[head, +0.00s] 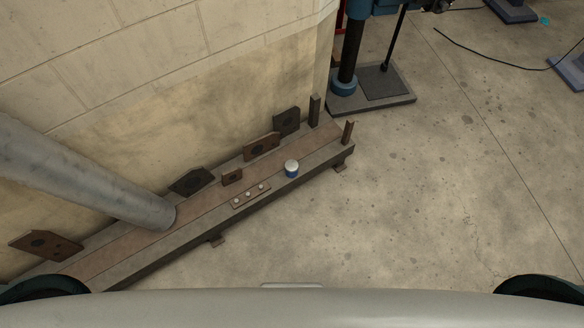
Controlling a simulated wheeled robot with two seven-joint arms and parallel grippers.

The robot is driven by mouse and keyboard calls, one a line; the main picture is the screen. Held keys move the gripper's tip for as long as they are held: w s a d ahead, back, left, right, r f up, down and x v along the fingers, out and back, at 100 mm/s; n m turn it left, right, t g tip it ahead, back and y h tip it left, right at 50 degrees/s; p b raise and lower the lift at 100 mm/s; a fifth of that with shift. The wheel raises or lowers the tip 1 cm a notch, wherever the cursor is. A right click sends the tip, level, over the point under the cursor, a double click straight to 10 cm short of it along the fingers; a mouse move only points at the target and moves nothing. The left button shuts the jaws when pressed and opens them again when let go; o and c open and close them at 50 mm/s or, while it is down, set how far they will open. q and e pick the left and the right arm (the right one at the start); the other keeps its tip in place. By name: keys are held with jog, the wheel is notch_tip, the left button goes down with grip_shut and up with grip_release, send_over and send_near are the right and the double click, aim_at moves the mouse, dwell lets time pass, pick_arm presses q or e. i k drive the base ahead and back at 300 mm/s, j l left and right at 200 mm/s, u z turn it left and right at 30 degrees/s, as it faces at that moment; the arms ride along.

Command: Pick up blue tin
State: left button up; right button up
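The blue tin (291,169) is a small upright cylinder with a white or pale top and a blue lower part. It stands on a long low metal chassis beam (215,227), toward the beam's right end in the head view, close to its front edge. Neither of my grippers shows in the head view. Only parts of my own body show along the bottom edge, well apart from the tin. Nothing hides the tin.
A small plate with several studs (250,195) lies left of the tin. Upright brown and dark plates (261,146) stand behind it. A grey tube (85,175) slants in from the left. Short posts (348,132) stand at the right end. The floor (420,210) is clear.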

aim_at(291, 166)
jog(key=i+l+u, duration=0.1)
jog(key=l, duration=0.25)
jog(key=i+l+u, duration=0.1)
jog(key=i+l, duration=0.15)
jog(key=i+l+u, duration=0.15)
jog(key=l, duration=0.3)
jog(key=i+l+u, duration=0.1)
jog(key=l, duration=0.25)
jog(key=i+l+u, duration=0.1)
jog(key=l, duration=0.3)
jog(key=i, duration=0.1)
